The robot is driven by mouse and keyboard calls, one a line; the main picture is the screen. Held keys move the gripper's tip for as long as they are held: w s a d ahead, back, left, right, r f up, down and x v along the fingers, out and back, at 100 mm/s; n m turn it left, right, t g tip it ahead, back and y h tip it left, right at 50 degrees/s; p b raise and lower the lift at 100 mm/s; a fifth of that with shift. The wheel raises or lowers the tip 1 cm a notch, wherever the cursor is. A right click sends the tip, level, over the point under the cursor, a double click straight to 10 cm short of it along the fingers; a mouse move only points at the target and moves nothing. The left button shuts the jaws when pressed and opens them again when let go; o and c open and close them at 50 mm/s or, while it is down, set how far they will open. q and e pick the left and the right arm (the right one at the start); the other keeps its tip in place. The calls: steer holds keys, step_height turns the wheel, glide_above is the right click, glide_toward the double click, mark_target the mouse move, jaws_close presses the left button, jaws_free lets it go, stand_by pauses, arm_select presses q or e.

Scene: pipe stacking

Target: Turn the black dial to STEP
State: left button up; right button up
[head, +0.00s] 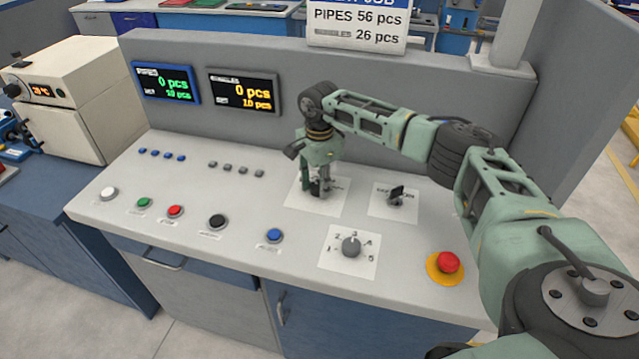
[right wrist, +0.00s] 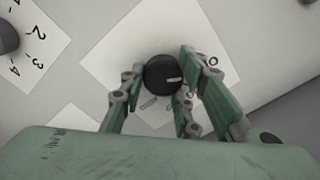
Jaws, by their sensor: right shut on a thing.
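The black dial (right wrist: 163,75) sits on a white label plate (right wrist: 120,50) in the right wrist view. Its pale pointer mark faces right in that view. My right gripper (right wrist: 160,82) has its green fingers on both sides of the dial and is shut on it. In the head view my right gripper (head: 318,188) reaches down onto the plate (head: 300,203) and hides most of the dial. The words on the plate are mostly covered or too small to read, so I cannot tell which setting the pointer is at. My left gripper is not in view.
A second black switch (head: 396,194) is right of the gripper. A grey numbered knob (head: 351,246), a red emergency button (head: 448,262) and a blue button (head: 274,236) lie nearer the front. Two displays (head: 165,83) (head: 245,91) are on the upright back panel.

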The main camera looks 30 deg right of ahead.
steer(key=shift+s+f, duration=0.1)
steer(key=shift+s, duration=0.05)
steer(key=shift+c, duration=0.2)
steer(key=m, duration=0.2)
steer(key=shift+a+m, duration=0.1)
steer(key=shift+m, duration=0.3)
steer(key=m+b, duration=0.1)
steer(key=m, duration=0.3)
steer(key=shift+a+f+m, duration=0.1)
steer(key=shift+a+m, duration=0.05)
steer(key=shift+m, duration=0.15)
steer(key=m, duration=0.4)
steer(key=shift+a+m, duration=0.1)
steer(key=shift+m, duration=2)
steer(key=shift+a, duration=0.1)
steer(key=shift+w, duration=0.2)
steer(key=o, duration=1)
steer(key=shift+a, duration=0.1)
steer(key=shift+w, duration=0.1)
